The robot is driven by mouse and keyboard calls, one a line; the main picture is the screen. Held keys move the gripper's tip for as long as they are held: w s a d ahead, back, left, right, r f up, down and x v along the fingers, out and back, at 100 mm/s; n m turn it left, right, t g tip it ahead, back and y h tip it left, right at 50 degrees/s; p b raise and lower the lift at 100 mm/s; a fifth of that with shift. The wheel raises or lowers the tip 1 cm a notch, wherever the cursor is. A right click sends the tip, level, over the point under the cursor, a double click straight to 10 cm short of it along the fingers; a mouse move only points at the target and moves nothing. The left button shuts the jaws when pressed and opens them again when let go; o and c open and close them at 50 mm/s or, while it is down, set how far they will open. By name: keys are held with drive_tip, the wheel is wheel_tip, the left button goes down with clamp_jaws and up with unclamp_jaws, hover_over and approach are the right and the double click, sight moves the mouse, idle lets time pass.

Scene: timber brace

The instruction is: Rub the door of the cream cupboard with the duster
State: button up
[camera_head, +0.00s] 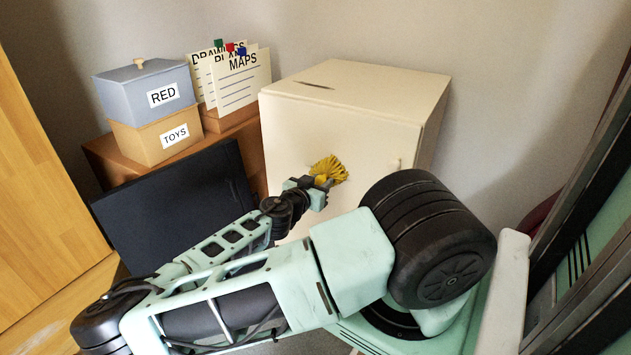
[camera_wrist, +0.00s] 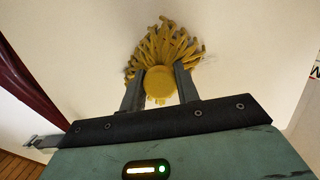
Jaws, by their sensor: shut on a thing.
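The cream cupboard (camera_head: 350,100) stands against the back wall, with a slot in its top and a small knob (camera_head: 394,164) near the right edge of its door. My gripper (camera_head: 318,184) is in front of the door, shut on the yellow duster (camera_head: 329,169). In the wrist view my gripper (camera_wrist: 160,88) has its two fingers either side of the duster's round yellow end. The duster's strands (camera_wrist: 165,45) spread out against the pale door surface (camera_wrist: 240,50) and look to be touching it. My arm hides the lower part of the door.
Left of the cupboard, a brown cabinet (camera_head: 98,148) with a dark front panel (camera_head: 180,205) bears a grey box labelled RED (camera_head: 145,88) on a tan TOYS box (camera_head: 150,140). Upright cards (camera_head: 240,80) stand beside them. A wooden panel (camera_head: 35,170) is at far left.

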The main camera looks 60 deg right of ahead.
sight(336, 181)
drive_tip(key=shift+s+d+p, duration=0.15)
drive_tip(key=shift+s+p, duration=0.05)
drive_tip(key=shift+s, duration=1.6)
drive_tip(key=shift+s+d+p, duration=0.15)
drive_tip(key=shift+s, duration=1.65)
drive_tip(key=shift+w+a+b, duration=0.15)
drive_tip(key=shift+w+b, duration=0.35)
drive_tip(key=shift+w, duration=0.5)
drive_tip(key=shift+w+a+b, duration=0.1)
drive_tip(key=shift+w+b, duration=0.4)
drive_tip(key=shift+w, duration=0.45)
drive_tip(key=shift+w+f+b, duration=0.15)
drive_tip(key=shift+w+b, duration=0.35)
drive_tip(key=shift+w, duration=0.3)
drive_tip(key=shift+w+b, duration=0.55)
drive_tip(key=shift+w, duration=0.6)
